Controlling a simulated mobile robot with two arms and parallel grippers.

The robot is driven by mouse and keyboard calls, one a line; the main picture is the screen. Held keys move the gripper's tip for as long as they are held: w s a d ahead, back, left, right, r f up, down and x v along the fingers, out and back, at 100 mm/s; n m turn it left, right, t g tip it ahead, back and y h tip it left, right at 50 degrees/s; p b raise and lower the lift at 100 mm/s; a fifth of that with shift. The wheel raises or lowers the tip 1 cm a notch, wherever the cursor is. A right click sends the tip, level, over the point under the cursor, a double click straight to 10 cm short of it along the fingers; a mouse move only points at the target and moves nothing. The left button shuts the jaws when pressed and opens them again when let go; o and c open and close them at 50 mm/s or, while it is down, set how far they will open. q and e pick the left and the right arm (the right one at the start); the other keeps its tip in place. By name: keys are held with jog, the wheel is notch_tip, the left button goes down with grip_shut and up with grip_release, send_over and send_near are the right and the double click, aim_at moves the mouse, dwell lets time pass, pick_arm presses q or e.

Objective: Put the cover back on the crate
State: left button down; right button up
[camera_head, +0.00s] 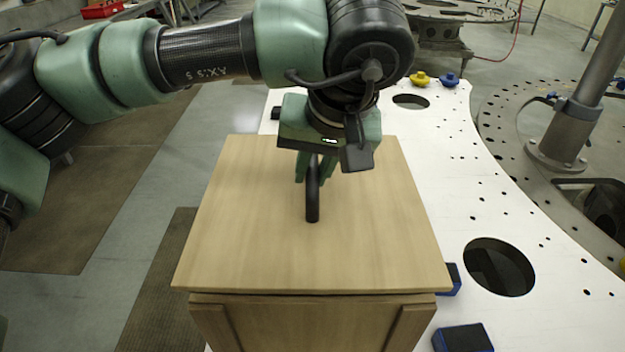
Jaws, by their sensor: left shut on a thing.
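The wooden cover (260,225) is a flat square board with a dark upright handle (312,205) in its middle. It lies over the top of the wooden crate (312,325), and a thin dark line shows between them along the front edge. Whether the cover is fully seated I cannot tell. My left gripper (317,178) comes down from above and is shut on the handle. The back of the crate is hidden under the cover. My right gripper is not in view.
The crate stands on a white plate (450,205) with round holes. Blue-black blocks (462,338) sit at its right front. A yellow knob (420,79) and a blue knob (450,80) are at the back. A grey post (575,120) stands at the right.

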pick_arm(q)
notch_tip(320, 180, down, 2)
jog(key=shift+f+p, duration=0.1)
jog(key=shift+p, duration=0.2)
jog(key=shift+f, duration=0.25)
jog(key=c, duration=1.3)
grip_release()
jog(key=shift+f, duration=0.1)
jog(key=shift+c, duration=0.2)
jog(key=shift+s, duration=0.1)
jog(key=shift+r, duration=0.3)
jog(key=b+v, duration=0.2)
jog(key=v, duration=0.9)
jog(key=shift+s+r+b, duration=0.2)
jog(key=shift+b, duration=0.1)
